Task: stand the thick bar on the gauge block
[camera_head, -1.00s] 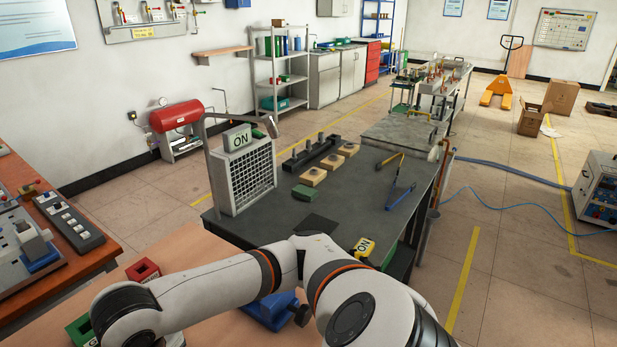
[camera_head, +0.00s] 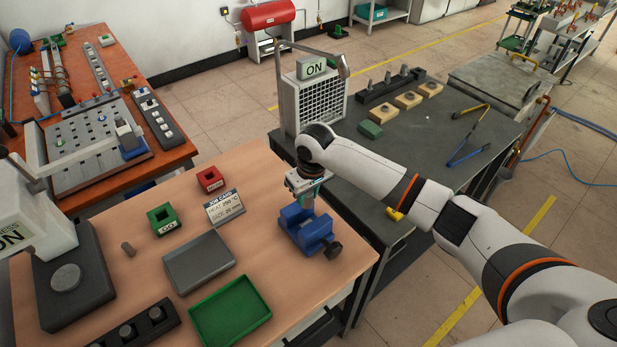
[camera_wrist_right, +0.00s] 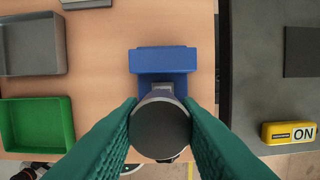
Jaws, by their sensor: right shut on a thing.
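My right gripper (camera_head: 306,184) is shut on a thick dark round bar (camera_wrist_right: 160,128), directly above the blue vise (camera_head: 308,232). The wrist view shows the bar's flat round end between the green finger pads, with the blue vise (camera_wrist_right: 164,60) behind it. I cannot tell whether the bar's lower end touches the vise. A green block marked GO (camera_head: 163,222) and a red block (camera_head: 210,180), each with a square opening, stand on the wooden table. No label reads gauge block, so which one is meant is unclear. My left gripper is out of view.
A white machine (camera_head: 30,225) stands left. The dark bench (camera_head: 430,145) lies beyond.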

